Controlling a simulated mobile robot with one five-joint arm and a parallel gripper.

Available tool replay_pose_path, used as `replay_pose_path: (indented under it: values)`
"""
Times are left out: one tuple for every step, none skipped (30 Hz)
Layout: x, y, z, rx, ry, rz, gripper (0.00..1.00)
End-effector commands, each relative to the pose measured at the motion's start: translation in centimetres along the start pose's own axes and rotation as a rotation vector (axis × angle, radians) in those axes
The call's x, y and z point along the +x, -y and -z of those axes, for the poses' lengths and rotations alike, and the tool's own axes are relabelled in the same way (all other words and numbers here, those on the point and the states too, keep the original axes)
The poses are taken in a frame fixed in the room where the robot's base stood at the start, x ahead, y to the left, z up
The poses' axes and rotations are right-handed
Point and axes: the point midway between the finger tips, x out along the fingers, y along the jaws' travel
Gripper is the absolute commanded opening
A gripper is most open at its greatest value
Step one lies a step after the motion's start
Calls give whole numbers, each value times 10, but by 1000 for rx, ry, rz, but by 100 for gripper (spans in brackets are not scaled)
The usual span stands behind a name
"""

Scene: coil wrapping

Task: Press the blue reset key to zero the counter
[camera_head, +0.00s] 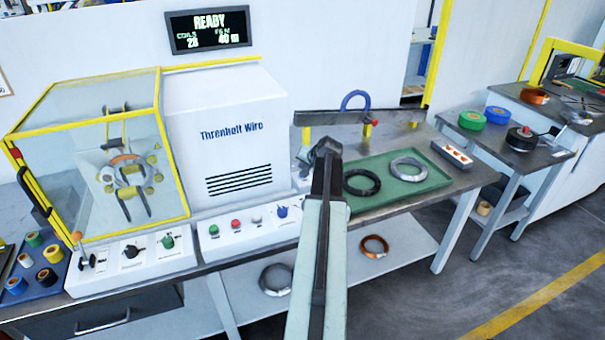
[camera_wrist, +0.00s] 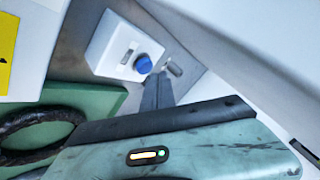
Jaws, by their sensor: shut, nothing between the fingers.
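The blue reset key (camera_wrist: 143,64) is a round blue button on a small white counter box (camera_wrist: 112,46) in the wrist view. The box has a small grey window beside the key. In the head view part of a white box (camera_head: 299,168) shows left of my gripper, and its key is hidden. My gripper (camera_head: 326,150) is shut and empty. In the wrist view its dark fingers (camera_wrist: 160,88) lie just right of and below the key. I cannot tell whether they touch it.
A green tray (camera_head: 425,183) with a black coil (camera_head: 361,182) and a grey coil (camera_head: 408,167) lies to the right. A control panel (camera_head: 250,226) with several knobs stands to the left. The display (camera_head: 209,29) reads READY.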

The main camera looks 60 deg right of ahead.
Motion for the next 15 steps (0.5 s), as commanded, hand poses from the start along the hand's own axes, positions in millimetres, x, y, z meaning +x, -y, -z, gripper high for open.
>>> replay_pose_path:
  values:
    - [2,-1,-1,0,0,0,0]
    - [2,-2,-2,0,0,0,0]
    - [4,-3,-3,0,0,0,0]
    - [4,-4,-3,0,0,0,0]
    - [5,-5,-4,0,0,0,0]
    - [6,-5,-4,0,0,0,0]
    - [6,-5,-4,0,0,0,0]
    - [6,-5,-4,0,0,0,0]
    - [6,-5,-4,0,0,0,0]
    - [5,-5,-4,0,0,0,0]
    - [5,-5,-4,0,0,0,0]
    - [5,-5,-4,0,0,0,0]
    - [5,-5,-4,0,0,0,0]
    - [5,-5,-4,0,0,0,0]
    - [5,-5,-4,0,0,0,0]
